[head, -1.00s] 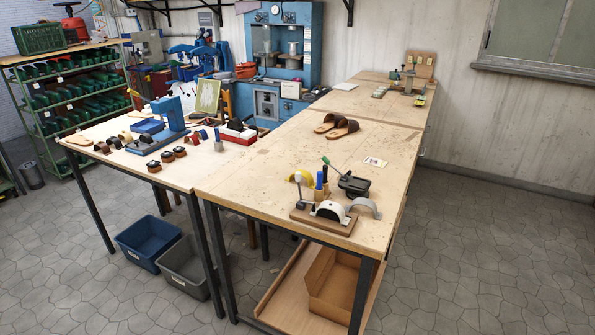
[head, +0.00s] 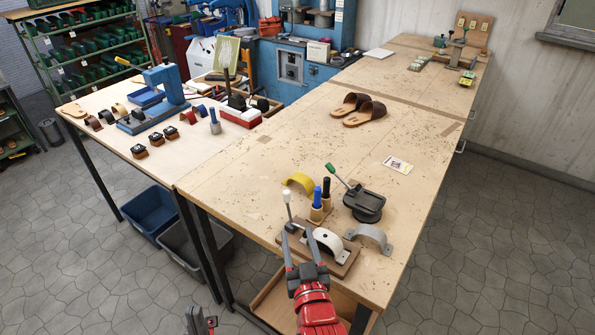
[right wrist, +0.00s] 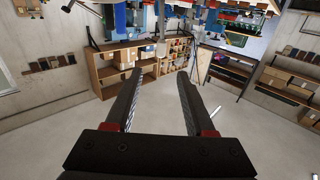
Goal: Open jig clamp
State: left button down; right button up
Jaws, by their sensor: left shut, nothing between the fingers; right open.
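The jig is a brown wooden board (head: 347,262) with a white arched form (head: 328,241) on it, at the table's near edge in the head view. Its clamp lever (head: 289,212), with a white knob on top, stands nearly upright at the board's left end. My right gripper (head: 298,231) is open over the board's near left part, just below the lever; contact cannot be told. Its open fingers also show in the right wrist view (right wrist: 156,85), with only the room behind them. My left gripper (head: 194,316) is shut and empty at the bottom edge, off the table.
A grey metal arch (head: 372,235) and a black device with a green-tipped lever (head: 364,203) stand right of the jig. Behind it are a yellow tape roll (head: 297,181) and markers in a holder (head: 320,208). Brown sandals (head: 361,109) lie farther back.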

aim_at(288, 198)
jog(key=w+a, duration=0.1)
jog(key=w, duration=0.9)
jog(key=w+a, duration=0.1)
jog(key=w, duration=0.4)
jog(key=shift+w+a+r, duration=0.1)
jog(key=shift+a, duration=0.2)
jog(key=shift+w+a+p, duration=0.15)
jog(key=shift+w+p, duration=0.2)
jog(key=shift+w, duration=0.45)
grip_shut()
